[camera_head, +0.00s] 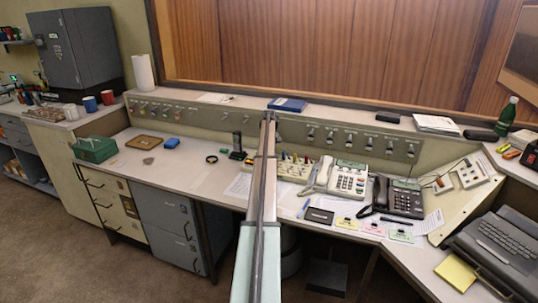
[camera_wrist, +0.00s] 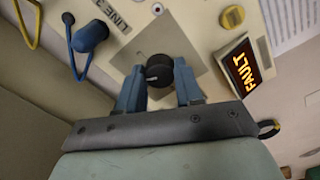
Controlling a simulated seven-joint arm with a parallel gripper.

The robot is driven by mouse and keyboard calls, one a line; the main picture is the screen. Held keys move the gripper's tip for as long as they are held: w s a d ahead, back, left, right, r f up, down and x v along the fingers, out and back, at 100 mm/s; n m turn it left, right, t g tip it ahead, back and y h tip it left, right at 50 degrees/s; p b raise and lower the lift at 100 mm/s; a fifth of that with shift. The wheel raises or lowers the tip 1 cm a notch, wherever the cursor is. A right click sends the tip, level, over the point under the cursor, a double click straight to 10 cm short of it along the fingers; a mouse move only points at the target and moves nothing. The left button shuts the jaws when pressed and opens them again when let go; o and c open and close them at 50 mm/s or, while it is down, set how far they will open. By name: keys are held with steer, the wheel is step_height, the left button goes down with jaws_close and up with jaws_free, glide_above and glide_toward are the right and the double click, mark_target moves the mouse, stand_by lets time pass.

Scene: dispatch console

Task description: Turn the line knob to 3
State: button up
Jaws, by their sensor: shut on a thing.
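The line knob (camera_wrist: 158,71) is a round black knob on a grey square plate in the wrist view. My gripper (camera_wrist: 159,84) has its two blue fingers on either side of the knob and is shut on it. A light mark shows on the knob's face, but no dial numbers are readable around it.
A lit orange FAULT sign (camera_wrist: 242,67) is right of the plate. A blue plug (camera_wrist: 88,37) and a yellow loop (camera_wrist: 26,22) are to the left. On the desk, a white telephone (camera_head: 347,180) and a black telephone (camera_head: 402,198) stand right of my arm.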

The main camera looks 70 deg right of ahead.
steer(key=m, duration=0.4)
steer(key=shift+m, duration=2.6)
steer(key=o, duration=1)
steer(key=shift+o, duration=0.2)
step_height(320, 180, up, 14)
steer(key=shift+f, duration=0.1)
